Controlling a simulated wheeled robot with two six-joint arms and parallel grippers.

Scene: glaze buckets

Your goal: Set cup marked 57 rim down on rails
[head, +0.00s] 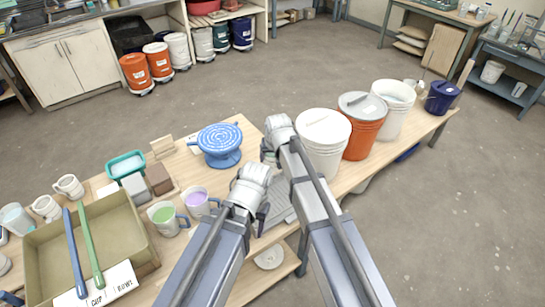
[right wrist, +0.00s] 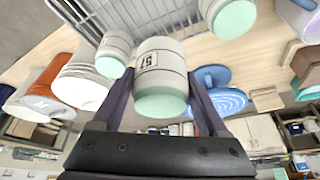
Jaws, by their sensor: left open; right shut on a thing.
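The cup marked 57 (right wrist: 163,80) is white with a mint-green end and sits between the fingers of my right gripper (right wrist: 160,95) in the right wrist view. The gripper is shut on it. I cannot tell whether its mint end is rim or base. In the head view my right gripper (head: 272,150) is mostly hidden by its own arm. Grey wire rails (right wrist: 140,15) show beyond the cup; in the head view a grey rack (head: 281,206) is partly hidden between my arms. My left gripper (head: 250,207) is open, beside the lilac-filled mug (head: 197,201).
Two similar mint-ended cups, one left (right wrist: 115,50) and one right (right wrist: 232,14), are near the held cup. A blue turntable (head: 220,142), a white bucket (head: 322,145) and an orange bucket (head: 362,130) stand close by. A tray (head: 130,225) and a green-filled mug (head: 166,219) are at left.

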